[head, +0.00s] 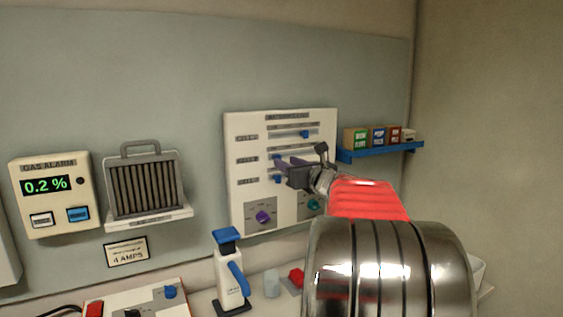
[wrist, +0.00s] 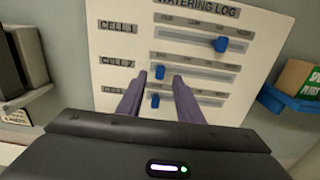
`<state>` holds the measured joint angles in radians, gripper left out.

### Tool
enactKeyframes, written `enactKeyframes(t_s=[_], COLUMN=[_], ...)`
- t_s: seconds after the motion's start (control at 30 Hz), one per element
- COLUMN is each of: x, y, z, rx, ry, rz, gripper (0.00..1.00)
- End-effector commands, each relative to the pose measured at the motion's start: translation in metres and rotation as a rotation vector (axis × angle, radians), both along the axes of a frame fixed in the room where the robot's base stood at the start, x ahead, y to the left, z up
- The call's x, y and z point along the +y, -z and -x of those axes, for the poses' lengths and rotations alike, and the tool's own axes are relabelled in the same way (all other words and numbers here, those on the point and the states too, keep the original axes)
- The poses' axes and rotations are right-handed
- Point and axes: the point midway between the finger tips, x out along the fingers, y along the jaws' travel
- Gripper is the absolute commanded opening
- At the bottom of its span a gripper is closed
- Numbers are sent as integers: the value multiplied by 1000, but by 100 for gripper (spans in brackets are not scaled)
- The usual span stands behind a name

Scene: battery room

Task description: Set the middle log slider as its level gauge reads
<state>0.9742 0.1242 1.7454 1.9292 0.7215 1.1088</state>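The watering log board (head: 245,190) hangs on the wall with three horizontal sliders labelled CELL 1 to CELL 3. The middle CELL 2 slider's blue knob (wrist: 160,72) sits near the left end of its slot. My gripper (wrist: 159,77) is open, its two purple fingers pointing at the board, with the CELL 2 knob between the fingertips in the picture; I cannot tell whether they touch it. In the head view my gripper (head: 276,163) is in front of that row. I see no level gauge.
A blue shelf (head: 380,151) with small boxes is right of the board. Purple (head: 263,217) and teal (head: 314,205) dials sit low on the board. A gas alarm (head: 55,190) and a grey vent unit (head: 147,187) are left. A white-and-blue bottle (head: 229,275) stands below.

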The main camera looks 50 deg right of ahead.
Motion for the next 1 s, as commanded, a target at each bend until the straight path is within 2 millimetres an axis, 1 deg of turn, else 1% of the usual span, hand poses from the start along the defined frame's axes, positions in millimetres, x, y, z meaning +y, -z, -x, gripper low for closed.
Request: enactKeyframes(t_s=[0.03,0.1,0.3,0.43,0.67,0.77,1.0], x=[-2,-4,-11,-12,-12,-13,-13], y=[1,1,1,0,0,0,0], z=[-8,-17,-35,-38,-38,-38,-38], rx=[1,1,1,0,0,0,0], ry=[-2,-2,-1,0,1,1,1], rz=[0,-1,0,1,1,1,1], gripper=[33,33,33,33,33,27,10])
